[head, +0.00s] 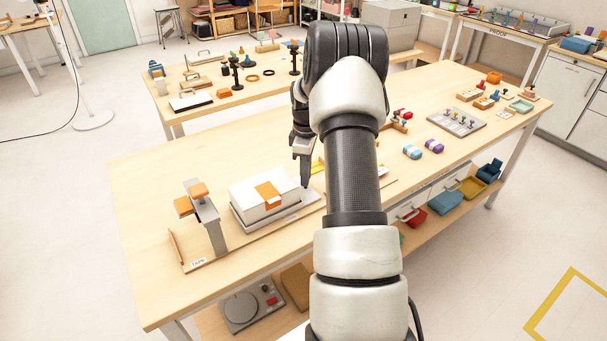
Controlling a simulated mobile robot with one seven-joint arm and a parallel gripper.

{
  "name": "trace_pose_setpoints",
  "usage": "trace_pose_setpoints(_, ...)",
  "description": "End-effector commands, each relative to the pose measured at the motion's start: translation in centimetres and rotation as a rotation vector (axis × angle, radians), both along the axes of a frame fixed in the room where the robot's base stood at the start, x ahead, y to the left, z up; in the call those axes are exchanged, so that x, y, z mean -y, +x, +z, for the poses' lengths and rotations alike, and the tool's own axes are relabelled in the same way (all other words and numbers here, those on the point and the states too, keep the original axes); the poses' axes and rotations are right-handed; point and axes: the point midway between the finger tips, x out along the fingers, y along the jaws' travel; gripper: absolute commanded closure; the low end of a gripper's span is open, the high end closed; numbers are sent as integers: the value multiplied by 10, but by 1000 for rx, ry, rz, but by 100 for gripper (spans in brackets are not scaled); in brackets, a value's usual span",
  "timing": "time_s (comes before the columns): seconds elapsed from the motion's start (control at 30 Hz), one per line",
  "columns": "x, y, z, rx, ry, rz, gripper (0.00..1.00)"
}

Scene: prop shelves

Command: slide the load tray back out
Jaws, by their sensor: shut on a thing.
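A white box-shaped unit (252,200) with an orange patch (269,196) on top stands on a grey base near the front left of the workbench. The load tray (311,197) looks to be the pale flat piece at the unit's right side; most of it is hidden by the unit and my arm. My gripper (305,183) points down just right of the white unit, its fingertips at the pale piece. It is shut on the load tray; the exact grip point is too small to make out.
A grey stand with orange blocks (198,190) sits left of the unit, on a board labelled TAPE. My arm hides the bench's middle. Right of it lie blue and purple rolls (433,146) and a grey peg board (456,124).

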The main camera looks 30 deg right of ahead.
Motion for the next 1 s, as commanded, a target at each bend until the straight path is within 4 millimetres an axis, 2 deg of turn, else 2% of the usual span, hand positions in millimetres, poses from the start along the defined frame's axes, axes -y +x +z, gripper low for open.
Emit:
trace_pose_setpoints(0.13, 6, 0, 1, 4, -10, -4, 100)
trace_pose_setpoints(0.17, 6, 0, 1, 4, -10, -4, 78)
trace_pose_setpoints(0.23, 6, 0, 1, 4, -10, -4, 67)
trace_pose_setpoints(0.27, 6, 0, 1, 4, -10, -4, 64)
trace_pose_setpoints(0.53, 3, 0, 1, 4, -6, -2, 64)
trace_pose_setpoints(0.67, 3, 0, 10, 4, -6, -2, 64)
trace_pose_setpoints(0.77, 3, 1, 26, 6, -8, -2, 64)
trace_pose_setpoints(1.0, 4, 1, 84, 7, -9, -3, 64)
